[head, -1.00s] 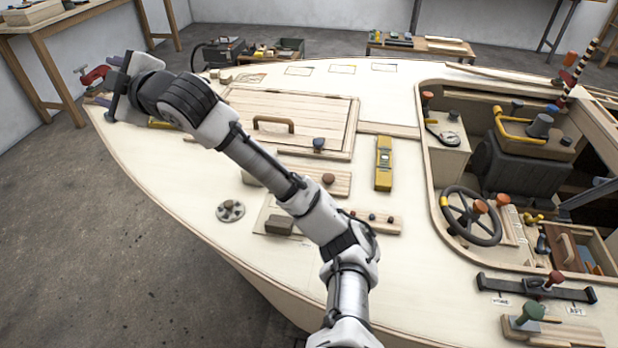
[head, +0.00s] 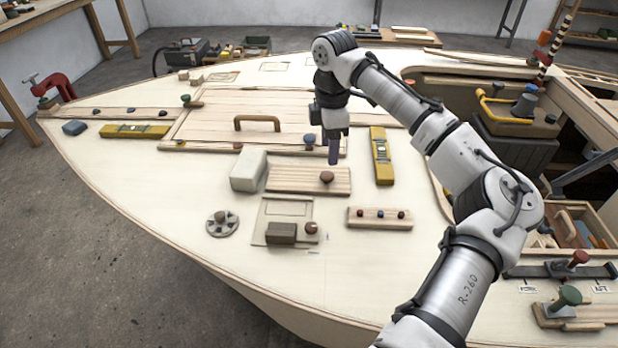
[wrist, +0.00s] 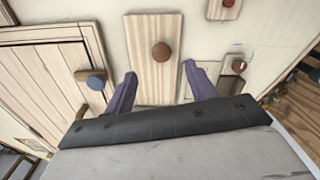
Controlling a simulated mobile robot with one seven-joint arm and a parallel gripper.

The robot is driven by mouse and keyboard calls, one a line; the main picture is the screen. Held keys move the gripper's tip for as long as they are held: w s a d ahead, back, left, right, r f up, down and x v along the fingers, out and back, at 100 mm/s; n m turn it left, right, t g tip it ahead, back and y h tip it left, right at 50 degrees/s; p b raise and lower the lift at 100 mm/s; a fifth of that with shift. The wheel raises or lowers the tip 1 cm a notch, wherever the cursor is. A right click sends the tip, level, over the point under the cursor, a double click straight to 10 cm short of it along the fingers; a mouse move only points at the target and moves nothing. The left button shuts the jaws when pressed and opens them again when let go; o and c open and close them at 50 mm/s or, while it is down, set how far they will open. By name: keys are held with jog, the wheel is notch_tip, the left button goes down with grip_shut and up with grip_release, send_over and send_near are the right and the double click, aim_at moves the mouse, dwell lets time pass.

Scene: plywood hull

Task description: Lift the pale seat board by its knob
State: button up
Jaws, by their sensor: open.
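The pale seat board (head: 295,181) is a planked rectangle lying flat on the light deck. Its round brown knob (head: 327,177) stands up towards the right end. My gripper (head: 334,156) is above the deck just behind the knob, pointing down, with nothing held. In the wrist view the board (wrist: 145,83) runs up the middle and its knob (wrist: 161,52) shows in line with the gap between my open fingers (wrist: 160,70), slightly beyond the fingertips. The knob is clear of both fingers.
A white block (head: 248,170) sits by the board's left end. The hatch (head: 225,116) with a handle lies behind. A yellow level (head: 381,158) is to the right, a pegged strip (head: 380,218) and a brown block (head: 281,233) in front. The cockpit opens at far right.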

aim_at(327, 174)
jog(key=shift+s+f+p, duration=0.1)
jog(key=shift+f+p, duration=0.5)
jog(key=shift+f, duration=3.2)
jog(key=shift+a, duration=0.1)
jog(key=c, duration=1.2)
jog(key=shift+r, duration=0.1)
